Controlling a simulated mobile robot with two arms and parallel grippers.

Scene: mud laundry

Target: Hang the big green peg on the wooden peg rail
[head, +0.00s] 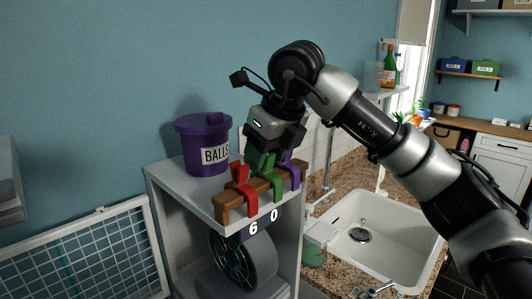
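The wooden peg rail (226,206) lies along the front of the top of a grey shelf unit. The big green peg (277,191) sits astride the rail between a red peg (239,193) and a purple peg (293,171). My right gripper (264,156) points down from above, at the green peg's upper end. Its fingers hide part of that end, and I cannot tell whether they grip it or only surround it. My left gripper is not in view.
A purple bucket labelled BALLS (203,146) stands behind the rail on the shelf unit (175,191). A white sink (392,243) in a granite counter is to the right. A white-framed mesh panel (84,252) stands at the lower left.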

